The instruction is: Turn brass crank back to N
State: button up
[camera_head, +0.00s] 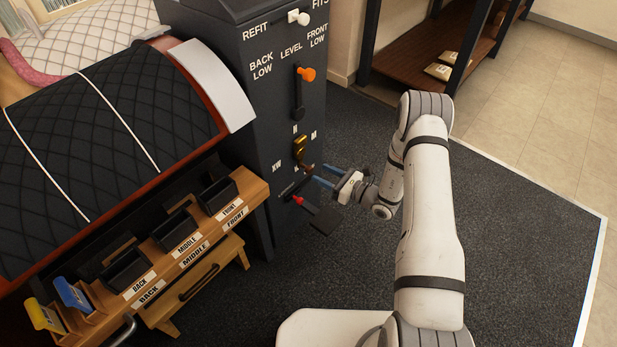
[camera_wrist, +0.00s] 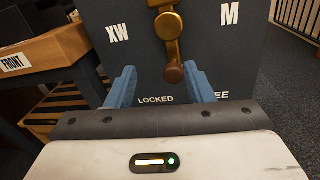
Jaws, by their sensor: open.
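The brass crank (camera_head: 300,148) is on the dark cabinet's front, below the orange-knobbed lever. In the wrist view the crank (camera_wrist: 168,26) hangs almost straight down, between the XW and M marks. Its brown knob (camera_wrist: 174,73) is at the lower end. The N mark (camera_head: 295,129) is above the crank in the head view. My gripper (camera_head: 316,175) is at the cabinet face, just below the crank. In the wrist view my gripper's blue fingers (camera_wrist: 163,82) are open, one on each side of the knob. I cannot tell whether either finger touches it.
A red-tipped lever (camera_head: 299,200) is just below my gripper. The LEVEL lever (camera_head: 305,75) and a white knob (camera_head: 300,18) are higher on the cabinet (camera_head: 240,70). A wooden bench with labelled bins (camera_head: 178,235) is at left. Floor to the right is clear.

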aim_at(312, 171)
jog(key=shift+m+t+h, duration=0.4)
jog(key=shift+m+t, duration=0.3)
jog(key=w+a+f, duration=0.1)
jog(key=w+a+f+b, duration=0.1)
jog(key=w+a, duration=0.1)
jog(key=w+a+f+b, duration=0.1)
jog(key=a, duration=0.1)
jog(key=shift+w+a+f, duration=0.2)
jog(key=shift+w+a, duration=0.05)
jog(key=shift+w, duration=0.15)
jog(key=shift+c, duration=0.2)
